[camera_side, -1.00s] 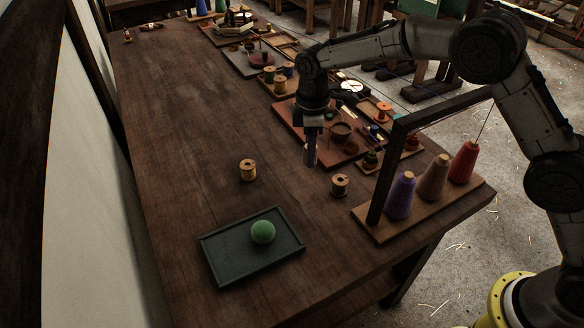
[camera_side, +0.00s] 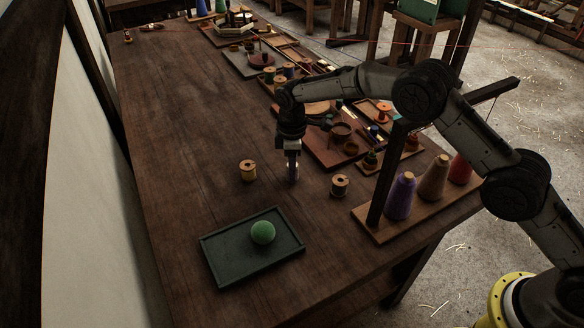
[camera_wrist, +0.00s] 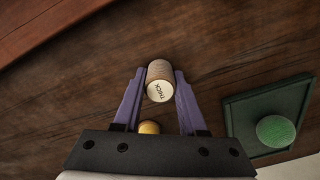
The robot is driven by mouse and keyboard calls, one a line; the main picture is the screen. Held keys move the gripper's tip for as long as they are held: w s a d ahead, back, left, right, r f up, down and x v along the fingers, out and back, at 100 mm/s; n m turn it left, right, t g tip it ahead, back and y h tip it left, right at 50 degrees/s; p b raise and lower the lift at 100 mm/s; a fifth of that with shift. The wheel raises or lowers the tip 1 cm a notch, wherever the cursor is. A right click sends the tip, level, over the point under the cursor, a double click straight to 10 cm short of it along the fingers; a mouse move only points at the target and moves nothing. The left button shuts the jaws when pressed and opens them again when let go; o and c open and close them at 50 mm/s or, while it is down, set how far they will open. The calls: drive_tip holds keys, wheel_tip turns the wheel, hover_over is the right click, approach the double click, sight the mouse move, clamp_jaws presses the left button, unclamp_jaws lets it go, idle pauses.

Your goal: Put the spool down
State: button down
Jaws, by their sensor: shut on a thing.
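My gripper (camera_side: 292,172) points straight down, low over the table between two standing spools. In the wrist view its purple fingers (camera_wrist: 159,82) are shut on a tan spool (camera_wrist: 158,70) with a pale end marked "THICK". The fingers mostly cover this spool in the side view. I cannot tell if its bottom touches the wood. A yellow spool (camera_side: 248,171) stands to the left of my gripper; part of it shows in the wrist view (camera_wrist: 149,127). A dark-wound spool (camera_side: 340,186) stands to the right.
A dark green tray (camera_side: 222,263) with a green ball (camera_side: 263,232) lies nearer the camera. A wooden rack with purple (camera_side: 400,197), brown (camera_side: 433,178) and red (camera_side: 460,169) cones stands at right. Boards with small items line the far right edge. The table's left side (camera_side: 190,140) is bare.

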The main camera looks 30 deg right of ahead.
drive_tip(key=shift+f, duration=0.15)
drive_tip(key=shift+c, duration=2.3)
unclamp_jaws()
wheel_tip(320, 180, up, 12)
drive_tip(key=shift+r, duration=0.2)
